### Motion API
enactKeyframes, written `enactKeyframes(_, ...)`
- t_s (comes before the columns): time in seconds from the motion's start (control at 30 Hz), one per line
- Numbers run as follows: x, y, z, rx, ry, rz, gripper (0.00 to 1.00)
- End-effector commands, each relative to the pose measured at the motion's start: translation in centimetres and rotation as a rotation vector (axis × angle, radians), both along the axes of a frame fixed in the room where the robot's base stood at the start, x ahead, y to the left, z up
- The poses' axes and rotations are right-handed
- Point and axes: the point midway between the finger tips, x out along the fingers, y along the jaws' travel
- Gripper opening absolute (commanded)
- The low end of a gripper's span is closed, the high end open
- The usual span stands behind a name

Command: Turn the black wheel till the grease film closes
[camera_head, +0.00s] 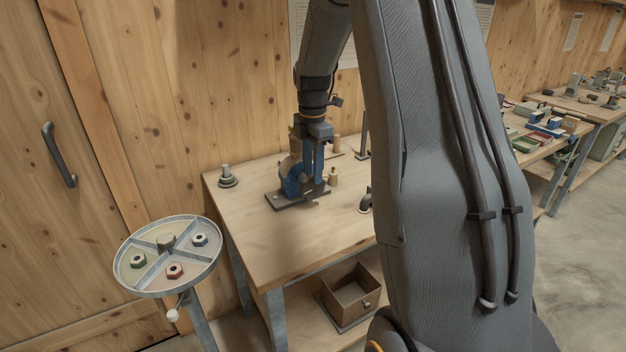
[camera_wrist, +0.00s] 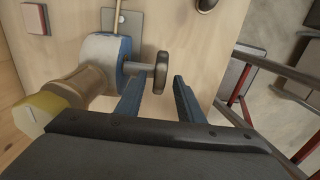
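The feed mixer (camera_head: 292,182), with a blue body and a grey round part, stands on a dark base plate on the wooden table. In the wrist view its pale and blue housing (camera_wrist: 100,50) carries a short shaft ending in a dark wheel (camera_wrist: 161,66), seen nearly edge-on. My gripper (camera_head: 312,180) is over the mixer, pointing down. In the wrist view my gripper (camera_wrist: 158,88) has its blue fingers apart, one on each side of the wheel, with a gap on the right; left-side contact cannot be told. The grease film cannot be made out.
The wooden table (camera_head: 310,240) has clear room in front of the mixer. A bolt-like piece (camera_head: 227,178) stands at its back left. A round divided tray (camera_head: 140,284) with coloured nuts is at left. An open wooden box (camera_head: 352,292) sits on the lower shelf.

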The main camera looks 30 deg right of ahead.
Motion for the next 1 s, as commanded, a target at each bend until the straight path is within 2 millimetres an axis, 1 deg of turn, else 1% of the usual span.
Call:
enactKeyframes(0.1,-0.2,0.1,-1.8,0.001,0.004,0.000,0.34)
enactKeyframes(0.3,-0.1,0.1,-3.8,0.001,0.002,-0.001,0.34)
enactKeyframes(0.43,-0.1,0.1,-4.2,0.000,0.000,-0.001,0.34)
enactKeyframes(0.63,-0.1,0.1,-4.3,0.000,0.000,-0.002,0.34)
enactKeyframes(0.67,-0.1,0.1,-4.3,0.000,0.000,-0.002,0.31)
enactKeyframes(0.7,-0.1,0.1,-4.2,0.000,0.000,-0.002,0.24)
enactKeyframes(0.83,-0.1,0.1,-4.2,0.000,0.000,-0.002,0.02)
enactKeyframes(0.87,-0.1,0.1,-4.2,0.000,0.000,-0.002,0.00)
enactKeyframes(1.0,-0.1,0.1,-4.2,-0.002,0.000,-0.001,0.00)
